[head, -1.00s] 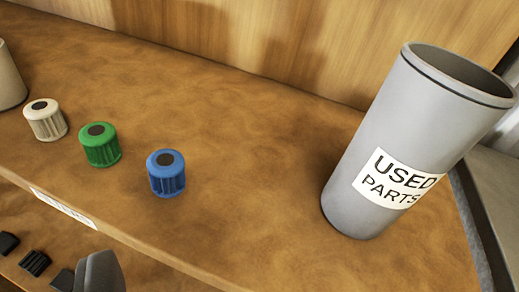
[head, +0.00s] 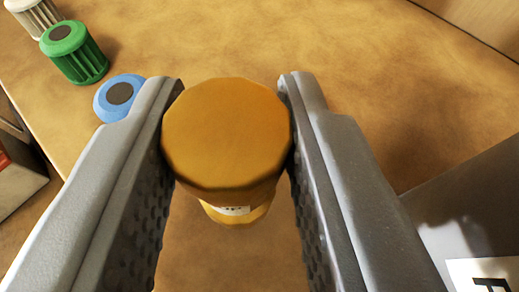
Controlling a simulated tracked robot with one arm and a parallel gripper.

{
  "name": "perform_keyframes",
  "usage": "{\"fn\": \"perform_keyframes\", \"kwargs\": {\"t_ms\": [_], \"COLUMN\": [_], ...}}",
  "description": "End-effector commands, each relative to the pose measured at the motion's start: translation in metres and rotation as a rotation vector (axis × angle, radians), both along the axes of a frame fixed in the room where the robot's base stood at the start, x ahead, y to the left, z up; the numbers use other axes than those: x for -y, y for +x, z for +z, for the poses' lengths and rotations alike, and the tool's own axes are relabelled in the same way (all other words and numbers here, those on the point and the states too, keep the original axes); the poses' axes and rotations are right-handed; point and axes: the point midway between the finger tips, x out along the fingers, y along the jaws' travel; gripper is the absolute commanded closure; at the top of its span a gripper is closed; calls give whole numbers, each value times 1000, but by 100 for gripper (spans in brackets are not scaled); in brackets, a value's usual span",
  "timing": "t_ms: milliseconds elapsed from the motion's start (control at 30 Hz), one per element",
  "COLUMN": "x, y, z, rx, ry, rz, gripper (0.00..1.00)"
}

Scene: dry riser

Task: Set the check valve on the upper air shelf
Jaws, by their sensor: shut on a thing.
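My gripper (head: 228,84) is shut on a yellow, many-sided piece with a flat top (head: 225,135), which I take to be the check valve. A narrower yellow part with a small white label shows below its wide top. The two grey jaws touch it from left and right. The piece is over a brown wooden shelf (head: 340,45), which I take to be the upper air shelf. I cannot tell whether its bottom touches the shelf.
A blue cap (head: 112,98) is partly hidden behind the left jaw. A green ribbed cap (head: 78,58) and a cream one (head: 32,10) stand beyond it. The grey used parts bin (head: 450,215) is close at lower right. Bare shelf lies beyond the jaws.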

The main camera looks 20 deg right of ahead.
Motion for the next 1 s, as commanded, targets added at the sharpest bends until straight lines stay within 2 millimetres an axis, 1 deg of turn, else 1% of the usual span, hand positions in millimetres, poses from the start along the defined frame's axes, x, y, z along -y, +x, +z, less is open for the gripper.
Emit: {"fn": "perform_keyframes", "kwargs": {"t_ms": [33, 100, 467, 500, 567, 833, 1000], "x": [-1, -1, -1, -1, -1, -1, -2], "y": [0, 0, 0, 0, 0, 0, -2], "z": [-10, -17, -20, -20, -20, -20, -17], "rx": [-2, -3, -3, -3, -3, -3, -3], "ry": [2, 2, 1, 0, 0, 0, 0], "rz": [1, 1, 1, 1, 1, 1, 1], "gripper": [97, 97, 97, 67, 51, 51, 51]}}
